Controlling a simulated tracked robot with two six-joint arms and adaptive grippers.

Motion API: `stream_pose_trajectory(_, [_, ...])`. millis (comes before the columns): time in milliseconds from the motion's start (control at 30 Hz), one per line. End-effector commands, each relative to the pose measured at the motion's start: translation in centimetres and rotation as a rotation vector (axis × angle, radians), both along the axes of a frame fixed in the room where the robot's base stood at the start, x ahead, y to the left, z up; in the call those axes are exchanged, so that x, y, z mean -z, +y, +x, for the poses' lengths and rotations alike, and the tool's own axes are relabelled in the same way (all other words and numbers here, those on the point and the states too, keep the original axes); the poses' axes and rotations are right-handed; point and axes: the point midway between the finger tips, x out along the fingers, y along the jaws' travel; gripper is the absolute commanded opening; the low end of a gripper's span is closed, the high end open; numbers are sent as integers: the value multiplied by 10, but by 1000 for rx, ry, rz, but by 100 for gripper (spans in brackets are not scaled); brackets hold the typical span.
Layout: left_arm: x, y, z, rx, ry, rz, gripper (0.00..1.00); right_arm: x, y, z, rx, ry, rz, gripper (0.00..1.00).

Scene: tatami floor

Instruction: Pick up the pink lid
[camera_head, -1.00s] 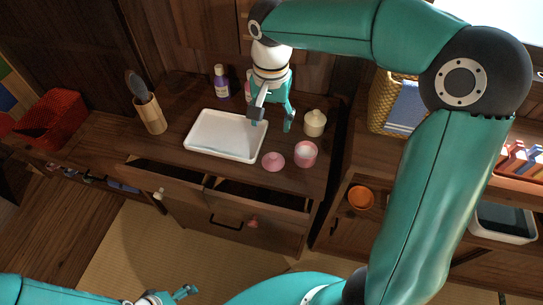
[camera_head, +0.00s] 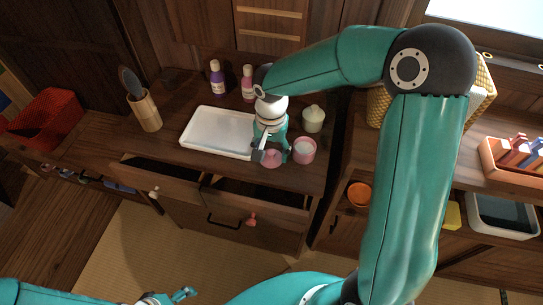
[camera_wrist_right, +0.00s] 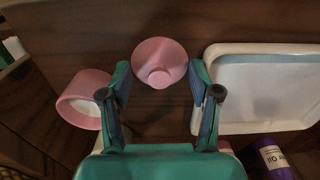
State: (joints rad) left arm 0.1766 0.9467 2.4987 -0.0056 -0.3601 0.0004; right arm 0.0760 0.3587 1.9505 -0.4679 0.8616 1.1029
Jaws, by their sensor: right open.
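The pink lid (camera_head: 271,159) lies on the dark wooden dresser top, between the white tray and the pink jar. In the right wrist view the lid (camera_wrist_right: 160,64) shows as a round pink disc with a knob, just beyond and between the fingertips. My right gripper (camera_head: 271,157) is open and empty, reaching down over the lid; its fingers (camera_wrist_right: 160,80) are spread to either side. The pink jar (camera_head: 305,150) stands open right beside the gripper, and also shows in the wrist view (camera_wrist_right: 84,98). My left gripper (camera_head: 184,293) is low at the bottom edge, far from the lid.
The white tray (camera_head: 190,141) is close on the lid's left. A pale lidded jar (camera_head: 313,119) stands behind the pink jar. Purple (camera_head: 216,78) and pink (camera_head: 248,84) bottles stand at the back. Drawers below are open (camera_head: 262,190).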

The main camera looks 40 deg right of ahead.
Motion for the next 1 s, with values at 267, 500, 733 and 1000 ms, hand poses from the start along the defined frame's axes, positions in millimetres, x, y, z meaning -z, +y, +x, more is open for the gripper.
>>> stream_pose_trajectory(267, [0, 0, 0, 0, 0, 0, 91, 4, 0, 0, 0, -1, 1, 62])
stream_pose_trajectory(500, [0, 0, 0, 0, 0, 0, 91, 4, 0, 0, 0, -1, 1, 26])
stream_pose_trajectory(733, [0, 0, 0, 0, 0, 0, 91, 3, 0, 0, 0, -1, 1, 26])
stream_pose_trajectory(1000, [-2, 0, 0, 0, 0, 0, 91, -10, 0, 1, 0, -2, 1, 0])
